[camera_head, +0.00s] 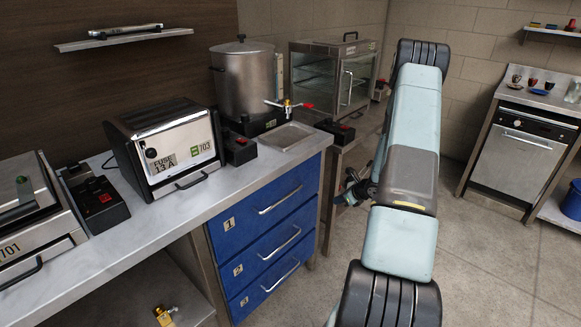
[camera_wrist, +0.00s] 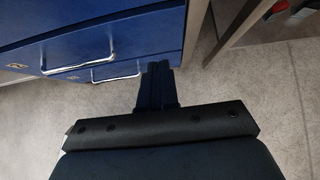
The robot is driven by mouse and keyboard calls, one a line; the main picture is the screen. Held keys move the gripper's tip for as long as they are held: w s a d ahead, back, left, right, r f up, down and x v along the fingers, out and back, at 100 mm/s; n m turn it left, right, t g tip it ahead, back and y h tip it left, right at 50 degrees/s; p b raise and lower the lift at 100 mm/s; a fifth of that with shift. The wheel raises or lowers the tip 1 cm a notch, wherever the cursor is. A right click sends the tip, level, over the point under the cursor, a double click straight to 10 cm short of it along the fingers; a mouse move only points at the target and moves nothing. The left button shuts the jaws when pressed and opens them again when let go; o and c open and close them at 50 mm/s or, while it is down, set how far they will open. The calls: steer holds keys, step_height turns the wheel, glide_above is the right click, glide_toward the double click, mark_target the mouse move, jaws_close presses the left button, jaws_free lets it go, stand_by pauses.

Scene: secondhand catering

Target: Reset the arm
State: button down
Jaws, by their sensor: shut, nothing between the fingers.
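My arm reaches up and away from me in the head view, right of the counter. My gripper (camera_head: 348,197) is partly hidden behind the arm there, beside the right end of the blue drawer unit (camera_head: 262,228). In the wrist view my gripper (camera_wrist: 160,70) is shut and empty, its dark fingers pressed together over the grey floor. The blue drawers (camera_wrist: 95,42) with chrome handles are close by at the upper left of that view. All three drawers look shut in the head view.
The counter (camera_head: 190,215) holds a toaster oven (camera_head: 165,148), a metal urn (camera_head: 243,80) and a grill (camera_head: 35,215). A glass display cabinet (camera_head: 335,75) stands behind. A dishwasher (camera_head: 520,155) stands at the right, with a blue bucket (camera_head: 572,200) nearby. Open floor (camera_head: 490,260) lies right of my arm.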

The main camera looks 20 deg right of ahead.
steer(key=a+r+n+g+y, duration=0.1)
steer(key=a+r+n, duration=0.35)
steer(key=r, duration=0.45)
steer(key=s+a+r+n+y, duration=0.1)
steer(key=a+r+n, duration=0.4)
steer(key=r, duration=0.4)
steer(key=a+r+n+g, duration=0.1)
steer(key=a+r+n, duration=0.2)
steer(key=a+r, duration=0.45)
steer(key=s+a+r+n+g+h, duration=0.1)
steer(key=s+a+r+n, duration=0.4)
steer(key=s+r, duration=0.3)
steer(key=s+a+r+n+g+h, duration=0.1)
steer(key=s+a+r+n, duration=0.5)
steer(key=s+r, duration=0.25)
steer(key=s+r+n+h, duration=0.2)
steer(key=s+r+n, duration=0.1)
steer(key=s, duration=0.4)
steer(key=s+r+n+t+h, duration=0.1)
steer(key=s+r+n, duration=0.2)
steer(key=s, duration=0.5)
steer(key=shift+s+d+r+n+t+h, duration=0.15)
steer(key=shift+s+n+t+h, duration=0.2)
steer(key=shift+n, duration=0.3)
steer(key=shift+w, duration=0.1)
